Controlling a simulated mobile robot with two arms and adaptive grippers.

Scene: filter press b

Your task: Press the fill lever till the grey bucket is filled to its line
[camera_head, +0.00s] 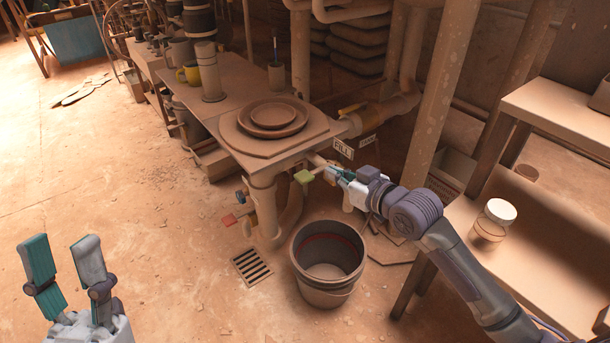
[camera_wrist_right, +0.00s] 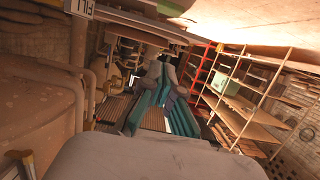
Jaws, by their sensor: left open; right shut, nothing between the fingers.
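The grey bucket (camera_head: 326,292) stands upright on the floor below the pipework, with a red line around its inner wall. A green-yellow block (camera_head: 303,177), perhaps the fill lever's handle, sits just left of my right gripper (camera_head: 322,169). That gripper is shut and empty; I cannot tell whether it touches the block. My left gripper (camera_head: 66,267) is open and empty over bare floor.
A floor drain (camera_head: 252,267) lies left of the bucket. Red (camera_head: 229,220) and blue (camera_head: 240,197) handles stick out beside the pipes. A bench with round plates (camera_head: 273,115) stands above. A lidded jar (camera_head: 492,222) stands on the right-hand table. The left floor is mostly clear.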

